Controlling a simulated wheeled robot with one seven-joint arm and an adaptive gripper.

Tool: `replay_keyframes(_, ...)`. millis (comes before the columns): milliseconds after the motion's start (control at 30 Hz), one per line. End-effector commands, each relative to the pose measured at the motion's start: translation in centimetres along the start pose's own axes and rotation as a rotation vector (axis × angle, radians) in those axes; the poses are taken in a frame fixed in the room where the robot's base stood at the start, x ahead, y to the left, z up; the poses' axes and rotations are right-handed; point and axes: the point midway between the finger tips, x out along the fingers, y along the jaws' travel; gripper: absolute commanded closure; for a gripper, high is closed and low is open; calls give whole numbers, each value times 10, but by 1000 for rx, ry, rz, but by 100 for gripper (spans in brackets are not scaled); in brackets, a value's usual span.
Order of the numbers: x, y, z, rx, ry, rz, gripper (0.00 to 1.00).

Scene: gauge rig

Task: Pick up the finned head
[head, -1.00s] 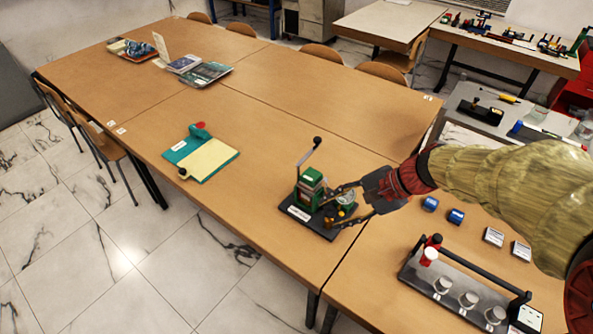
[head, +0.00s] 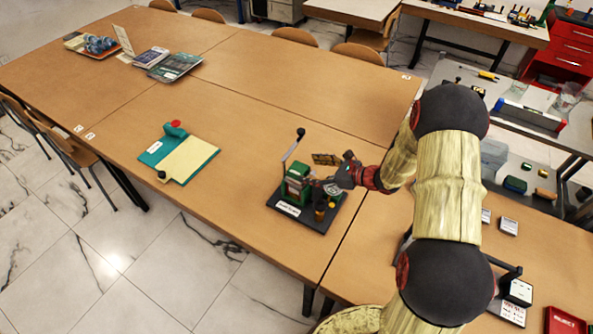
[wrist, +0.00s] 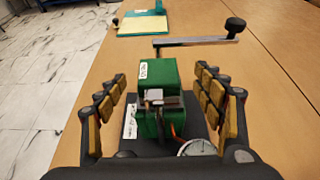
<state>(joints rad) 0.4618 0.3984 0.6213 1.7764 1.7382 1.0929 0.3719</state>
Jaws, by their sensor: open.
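A green block (head: 297,184) with layered edges, which looks like the finned head, stands upright on the black base plate (head: 284,214) of the gauge rig. In the wrist view the green block (wrist: 158,75) is in the middle, with a white label on top and metal parts on its near face. My gripper (head: 326,178) is open beside the block on its right in the head view. In the wrist view the yellow-padded fingers of my gripper (wrist: 158,92) stand either side of the block, with gaps showing. Contact is not visible. The round gauge (wrist: 197,147) is near the right finger.
A lever with a black knob (head: 300,132) rises behind the block; its bar crosses beyond it in the wrist view (wrist: 195,41). A green and cream board (head: 180,155) lies left on the table. Books (head: 176,66) lie farther back. Table between them is clear.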

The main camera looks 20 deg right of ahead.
Motion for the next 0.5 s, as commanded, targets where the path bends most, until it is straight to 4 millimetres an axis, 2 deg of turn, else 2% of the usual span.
replay_keyframes(167,14,1,0,-2,0,2,32)
replay_keyframes(400,48,4,1,-2,1,3,32)
replay_keyframes(500,55,3,2,-3,0,2,32)
